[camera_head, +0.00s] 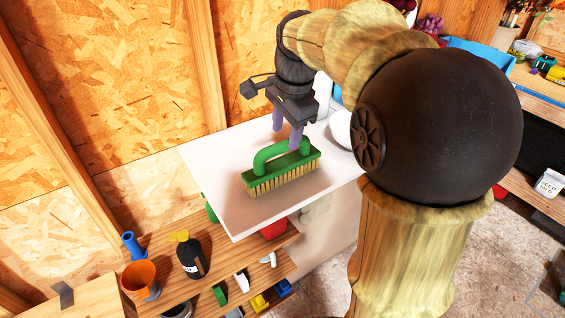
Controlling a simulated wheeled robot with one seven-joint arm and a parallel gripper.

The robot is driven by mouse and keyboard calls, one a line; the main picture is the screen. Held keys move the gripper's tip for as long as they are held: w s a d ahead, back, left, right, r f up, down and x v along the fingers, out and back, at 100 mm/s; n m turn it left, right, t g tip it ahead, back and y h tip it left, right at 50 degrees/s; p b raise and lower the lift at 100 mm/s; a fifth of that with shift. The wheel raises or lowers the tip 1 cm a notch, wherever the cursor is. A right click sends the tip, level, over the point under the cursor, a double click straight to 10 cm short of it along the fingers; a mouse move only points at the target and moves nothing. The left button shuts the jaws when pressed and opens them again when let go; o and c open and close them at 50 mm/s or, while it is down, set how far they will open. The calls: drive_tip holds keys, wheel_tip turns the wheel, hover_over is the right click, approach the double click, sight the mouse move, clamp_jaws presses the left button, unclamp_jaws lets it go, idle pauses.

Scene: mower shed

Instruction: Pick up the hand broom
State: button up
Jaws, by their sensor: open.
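The hand broom (283,172) has a green body with an arched green handle and tan bristles. It rests bristles down on a white tabletop (225,210). My gripper (286,135) is open, with its two purple-grey fingers pointing down at the handle's far right part. One fingertip appears close to the handle's right end; the other is behind the handle. I cannot tell whether either finger touches the broom. My arm covers the right part of the tabletop.
A white rounded object (341,128) stands beside the gripper on the right. A lower wooden shelf at the left front holds an orange pot (140,279) and a dark bottle (191,257). An OSB wall is behind. The tabletop's left part is bare.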

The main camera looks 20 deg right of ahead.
sight(287, 141)
drive_tip(key=f, duration=0.1)
drive_tip(key=f+p, duration=0.1)
drive_tip(key=f, duration=0.2)
drive_tip(key=shift+w+d, duration=0.15)
drive_tip(key=shift+w, duration=0.2)
drive_tip(key=shift+w+a+f, duration=0.15)
drive_tip(key=shift+a+f, duration=0.1)
drive_tip(key=shift+f, duration=0.3)
drive_tip(key=shift+s, duration=0.2)
drive_tip(key=shift+w+d, duration=0.1)
clamp_jaws()
